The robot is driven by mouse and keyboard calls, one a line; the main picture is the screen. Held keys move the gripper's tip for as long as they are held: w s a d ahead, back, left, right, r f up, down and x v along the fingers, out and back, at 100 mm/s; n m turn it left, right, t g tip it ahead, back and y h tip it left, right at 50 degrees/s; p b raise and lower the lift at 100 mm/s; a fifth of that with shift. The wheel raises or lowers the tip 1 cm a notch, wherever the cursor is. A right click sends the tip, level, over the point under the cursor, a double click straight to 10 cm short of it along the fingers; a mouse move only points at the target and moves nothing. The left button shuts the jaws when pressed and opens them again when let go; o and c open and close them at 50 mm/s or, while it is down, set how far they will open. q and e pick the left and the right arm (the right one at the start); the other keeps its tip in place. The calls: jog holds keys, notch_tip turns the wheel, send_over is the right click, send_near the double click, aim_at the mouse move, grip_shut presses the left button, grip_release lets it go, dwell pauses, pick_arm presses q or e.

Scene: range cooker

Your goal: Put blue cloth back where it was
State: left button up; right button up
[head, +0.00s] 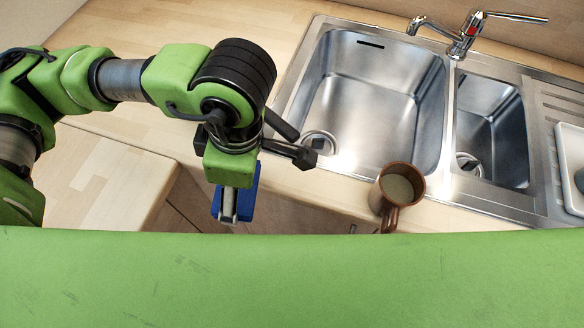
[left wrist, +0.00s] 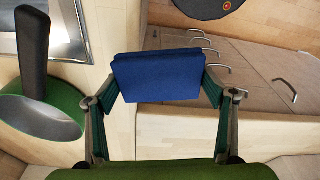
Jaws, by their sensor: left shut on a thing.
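The blue cloth (left wrist: 158,76) is a folded, flat pad held between the two fingers of my left gripper (left wrist: 160,90) in the left wrist view. In the head view the blue cloth (head: 250,186) shows partly behind my left gripper (head: 229,208), which points down in front of the counter's front edge. The left gripper is shut on the cloth and holds it in the air, clear of the counter. My right gripper is in neither view.
A brown mug (head: 384,195) stands on the counter's front edge, right of the cloth. Behind it is a steel double sink (head: 440,150) with a tap (head: 466,38). Drawers with handles (left wrist: 284,90) lie below. Wooden counter (head: 115,38) is clear at the back left.

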pick_arm(q)
jog(key=shift+s+d+n+g+h+p, duration=0.9)
jog(key=shift+s+d+n, duration=1.25)
jog(key=shift+s+n, duration=4.55)
jog(key=w+d+p, duration=0.1)
jog(key=w, duration=0.4)
jog(key=w+d+n+p, duration=0.1)
jog(key=w+d, duration=0.1)
jog(key=w, duration=0.3)
jog(key=w+d+f+n+p, duration=0.1)
jog(key=w, duration=0.4)
jog(key=shift+w+d+y, duration=0.15)
jog(key=shift+w+y, duration=0.05)
jog(key=shift+y, duration=0.1)
jog(key=w+p, duration=0.1)
jog(key=w+d, duration=0.1)
jog(key=w, duration=0.1)
jog(key=shift+w+r+p, duration=0.1)
jog(key=shift+w+p, duration=0.2)
jog(key=shift+p, duration=0.1)
jog(key=shift+s+f+p, duration=0.1)
jog(key=shift+f+p, duration=0.25)
jog(key=shift+f, duration=0.55)
